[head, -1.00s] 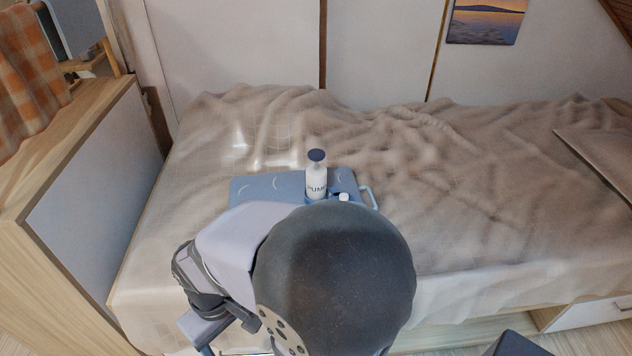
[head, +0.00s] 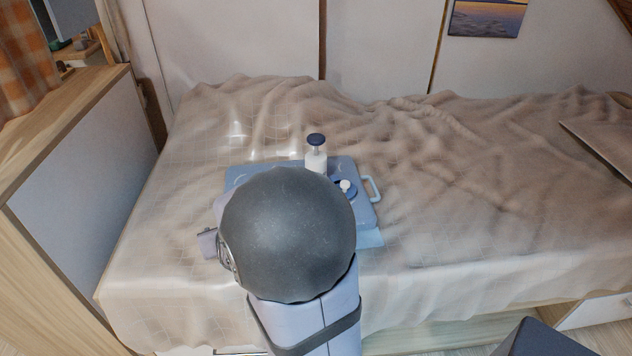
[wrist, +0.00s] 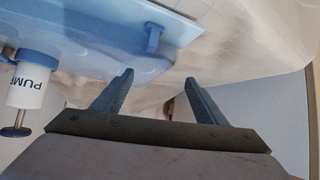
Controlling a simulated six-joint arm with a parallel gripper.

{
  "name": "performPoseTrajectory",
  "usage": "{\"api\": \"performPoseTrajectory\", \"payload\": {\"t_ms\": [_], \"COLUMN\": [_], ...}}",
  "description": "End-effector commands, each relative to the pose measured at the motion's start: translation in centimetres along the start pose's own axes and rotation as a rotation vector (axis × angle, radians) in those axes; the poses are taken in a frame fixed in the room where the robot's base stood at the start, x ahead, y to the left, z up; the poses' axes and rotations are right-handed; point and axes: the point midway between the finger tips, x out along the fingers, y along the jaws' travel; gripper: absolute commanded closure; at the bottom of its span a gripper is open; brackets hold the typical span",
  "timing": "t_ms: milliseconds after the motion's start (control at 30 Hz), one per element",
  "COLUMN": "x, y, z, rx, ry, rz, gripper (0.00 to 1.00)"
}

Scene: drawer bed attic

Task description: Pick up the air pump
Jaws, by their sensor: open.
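The air pump (head: 317,160), a white cylinder with a dark blue knob on top, stands upright at the blue case or tray on the bed. My arm hides its lower part in the head view. In the wrist view the pump (wrist: 27,88) appears upside down at the left edge, with PUMP lettering, a blue collar and a thin plunger rod ending in a dark knob. My gripper (wrist: 160,79) is open and empty, with the pump off to the left of its fingers and apart from them. The head view does not show the fingers.
The blue case (head: 366,207) has a handle at its right side; a blue tab (wrist: 154,40) shows on its edge in the wrist view. A small white-capped item (head: 347,186) sits beside the pump. The rumpled beige blanket (head: 480,190) is clear to the right. A wooden cabinet (head: 85,160) stands left.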

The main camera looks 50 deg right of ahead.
Motion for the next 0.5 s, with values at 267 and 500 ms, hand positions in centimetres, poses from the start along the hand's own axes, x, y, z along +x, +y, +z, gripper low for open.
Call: {"api": "performPoseTrajectory", "payload": {"t_ms": [267,500], "x": [1.8,-0.6], "y": [14.1,20.8], "z": [-3.5,-4.8], "rx": [0.166,0.207], "ry": [0.384,0.583], "rz": [0.328,0.496], "gripper": [0.34,0.34]}}
